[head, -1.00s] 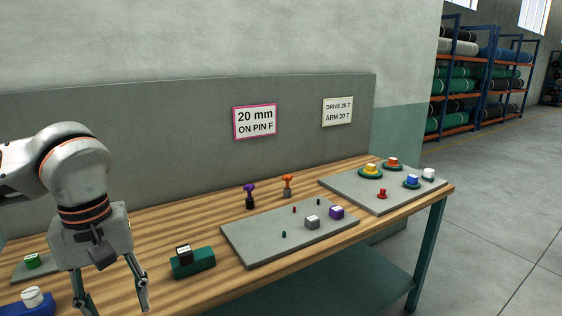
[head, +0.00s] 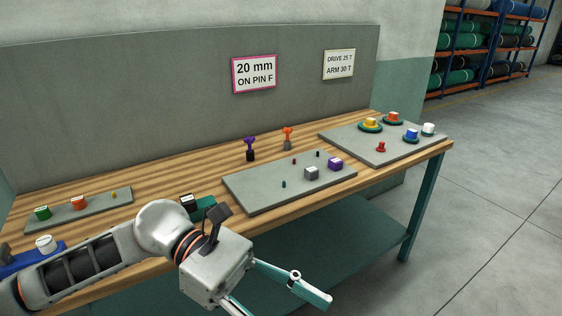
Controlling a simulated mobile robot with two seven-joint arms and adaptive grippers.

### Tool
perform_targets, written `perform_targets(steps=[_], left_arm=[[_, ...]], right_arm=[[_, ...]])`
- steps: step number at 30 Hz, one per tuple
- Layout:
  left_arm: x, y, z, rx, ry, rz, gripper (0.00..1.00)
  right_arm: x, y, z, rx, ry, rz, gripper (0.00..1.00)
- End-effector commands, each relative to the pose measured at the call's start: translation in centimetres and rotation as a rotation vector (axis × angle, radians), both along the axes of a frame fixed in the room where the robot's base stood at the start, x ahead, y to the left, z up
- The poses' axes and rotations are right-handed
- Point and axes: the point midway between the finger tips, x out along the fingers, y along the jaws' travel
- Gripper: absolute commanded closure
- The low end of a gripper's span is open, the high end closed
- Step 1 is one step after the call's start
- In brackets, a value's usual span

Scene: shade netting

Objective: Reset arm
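My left arm (head: 90,262) comes in from the lower left, in front of the workbench. My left gripper (head: 277,304) is at the bottom centre, in front of the bench's front edge. Its fingers are spread apart with nothing seen between them; the nearer finger is cut off by the bottom edge. The gripper body partly hides a dark green block with a black-and-white piece (head: 188,202) on the bench. My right gripper is not in view.
The wooden bench (head: 150,205) carries a grey middle plate (head: 250,193) with small pins and blocks, a right plate (head: 350,137) with coloured knobs, and a left plate (head: 95,206). Purple (head: 250,148) and orange (head: 288,138) tools stand behind. Floor at right is clear.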

Motion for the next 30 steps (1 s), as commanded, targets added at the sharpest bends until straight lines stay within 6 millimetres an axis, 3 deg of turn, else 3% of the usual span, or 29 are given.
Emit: perform_targets(steps=[3, 8, 11, 14, 17, 22, 26, 30], left_arm=[[0.9, -2.0, 2.1, -0.132, 0.276, 0.112, 0.54], [4.5, -2.6, 4.1, -0.292, 0.675, 0.269, 0.54], [7.7, -1.8, 3.9, -0.386, 0.938, 0.368, 0.54], [11.1, -0.1, 2.3, -0.477, 1.214, 0.467, 0.54], [14.2, 2.2, -0.9, -0.568, 1.492, 0.565, 0.54], [17.5, 7.5, -9.6, -0.731, 1.976, 0.732, 0.54], [17.3, 11.6, -17.7, -0.856, 2.310, 0.849, 0.54], [14.7, 15.6, -26.1, -0.995, 2.619, 0.962, 0.54]], right_arm=[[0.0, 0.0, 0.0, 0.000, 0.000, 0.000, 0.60], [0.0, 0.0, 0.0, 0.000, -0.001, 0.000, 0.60], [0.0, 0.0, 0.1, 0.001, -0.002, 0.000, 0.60], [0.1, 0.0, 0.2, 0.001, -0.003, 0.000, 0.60], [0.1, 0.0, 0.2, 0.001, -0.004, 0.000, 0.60], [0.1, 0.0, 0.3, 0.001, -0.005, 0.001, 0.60], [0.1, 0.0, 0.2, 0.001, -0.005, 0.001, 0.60], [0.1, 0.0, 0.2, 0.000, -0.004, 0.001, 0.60]])
